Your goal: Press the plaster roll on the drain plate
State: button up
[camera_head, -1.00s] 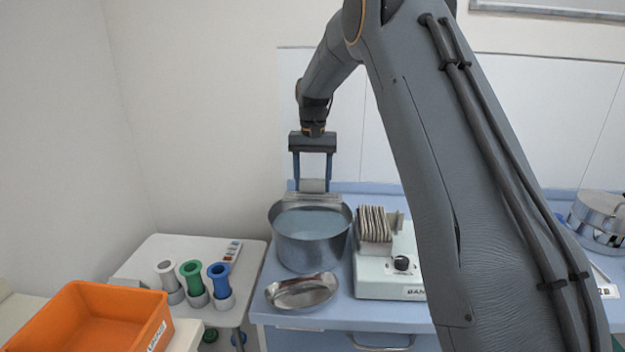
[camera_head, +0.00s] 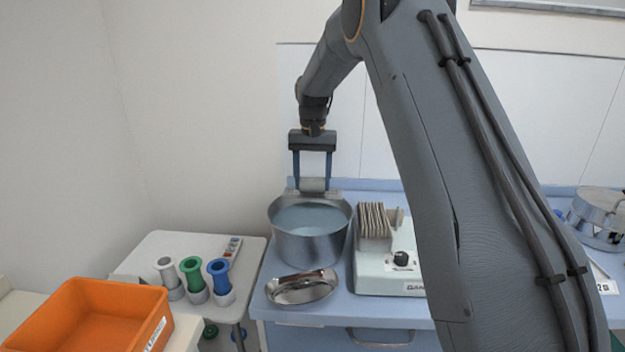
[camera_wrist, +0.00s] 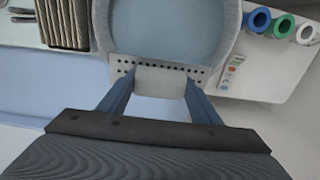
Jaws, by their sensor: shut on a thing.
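The pale plaster roll (camera_wrist: 160,80) is held between the two blue fingers of my gripper (camera_wrist: 158,98). In the wrist view it overlaps the drain plate (camera_wrist: 118,68), a grey strip with rows of holes at the basin's rim. The roll looks to be at or on the plate; whether it is pressed firmly I cannot tell. In the head view, my gripper (camera_head: 312,186) points down at the back rim of the round steel basin (camera_head: 310,248), which holds bluish water. The roll and plate are small and partly merged there.
A steel kidney dish (camera_head: 300,290) stands in front of the basin. A pale device (camera_head: 390,280) with upright brown slats (camera_head: 373,222) stands to its right. White, green and blue spools (camera_head: 192,275) and an orange bin (camera_head: 95,315) are at left.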

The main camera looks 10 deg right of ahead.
aim_at(313, 178)
jog(key=shift+f, duration=0.4)
dwell(1.1)
jog(key=shift+r, duration=0.1)
jog(key=shift+r+p, duration=2)
jog(key=shift+r, duration=1.55)
